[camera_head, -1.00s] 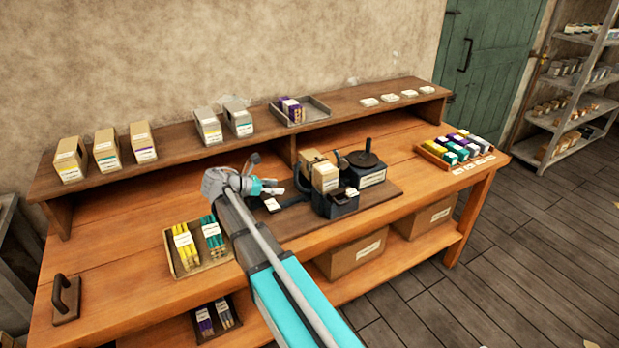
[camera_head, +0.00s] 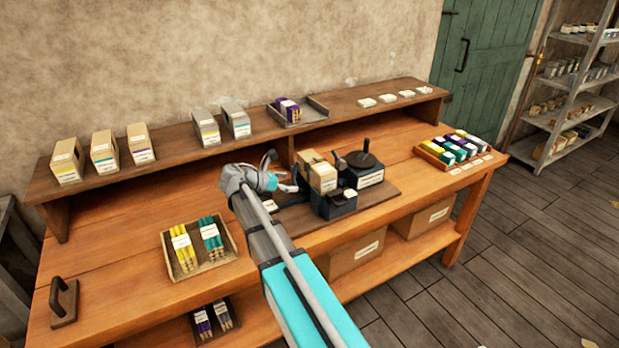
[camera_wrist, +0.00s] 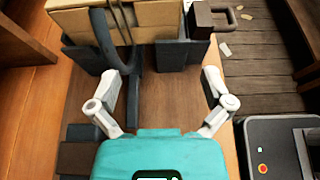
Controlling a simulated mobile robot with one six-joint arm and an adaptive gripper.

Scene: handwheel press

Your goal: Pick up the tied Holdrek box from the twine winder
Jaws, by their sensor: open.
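The tan Holdrek box (camera_head: 322,178) sits in the dark twine winder (camera_head: 337,206) on a board on the bench. In the wrist view the box (camera_wrist: 155,22) fills the top, with dark twine strands across its left part. Dark winder blocks (camera_wrist: 180,53) hold it from below, and a curved dark winder arm rises at its left. My gripper (camera_head: 289,184) is just left of the box in the head view. In the wrist view my gripper (camera_wrist: 164,82) is open and empty, its fingers spread short of the box.
A tray of yellow and teal bundles (camera_head: 208,267) lies left of my arm. A tray of coloured packs (camera_head: 433,150) is at the right. The raised shelf (camera_head: 262,130) runs behind, with boxes on it.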

